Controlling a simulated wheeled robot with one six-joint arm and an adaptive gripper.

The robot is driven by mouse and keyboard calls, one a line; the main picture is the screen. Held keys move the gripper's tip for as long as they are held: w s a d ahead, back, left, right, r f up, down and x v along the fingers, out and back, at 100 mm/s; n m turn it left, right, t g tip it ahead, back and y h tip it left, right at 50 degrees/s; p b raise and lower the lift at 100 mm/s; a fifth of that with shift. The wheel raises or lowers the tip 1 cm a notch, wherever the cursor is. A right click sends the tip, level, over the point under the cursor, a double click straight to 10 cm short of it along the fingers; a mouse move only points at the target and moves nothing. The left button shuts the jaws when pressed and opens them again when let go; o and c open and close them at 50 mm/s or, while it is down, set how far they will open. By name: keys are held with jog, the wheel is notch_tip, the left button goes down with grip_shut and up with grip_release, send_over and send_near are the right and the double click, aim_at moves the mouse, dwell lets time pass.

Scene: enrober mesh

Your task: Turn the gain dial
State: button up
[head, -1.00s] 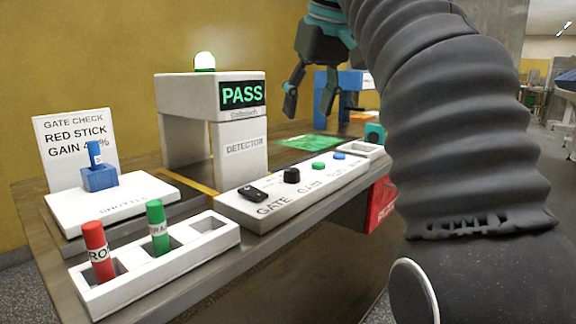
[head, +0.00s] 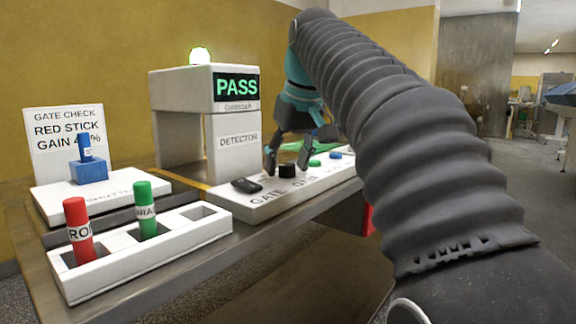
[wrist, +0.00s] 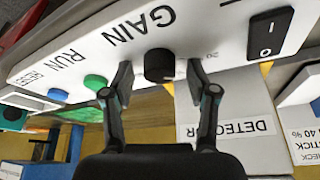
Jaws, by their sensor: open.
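The gain dial (head: 287,171) is a black round knob on the white sloped control panel (head: 245,207). In the wrist view the dial (wrist: 159,64) sits beside the printed word GAIN. My gripper (head: 286,170) is open over the panel, with one fingertip on each side of the dial. In the wrist view my gripper (wrist: 159,76) shows a gap between each fingertip and the dial. I cannot tell how far down the fingertips reach along it. The scale marks are mostly hidden or too small; a 20 shows near the dial.
A black rocker switch (wrist: 270,34) and green (wrist: 95,82) and blue (wrist: 58,94) buttons share the panel. The detector arch (head: 235,137) stands behind, showing PASS. A sign (head: 65,125) reads RED STICK. Red (head: 78,228) and green (head: 146,208) sticks stand in a white rack (head: 150,272).

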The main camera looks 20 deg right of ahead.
grip_shut()
jog(key=shift+m, duration=0.3)
jog(key=m+h+p, duration=0.1)
jog(key=m+p, duration=0.2)
jog(key=shift+a+r, duration=0.1)
jog(key=shift+r, duration=0.05)
jog(key=shift+m+h+p, duration=0.9)
jog(key=shift+m+p, duration=0.3)
jog(key=shift+m, duration=0.9)
jog(key=shift+f, duration=0.2)
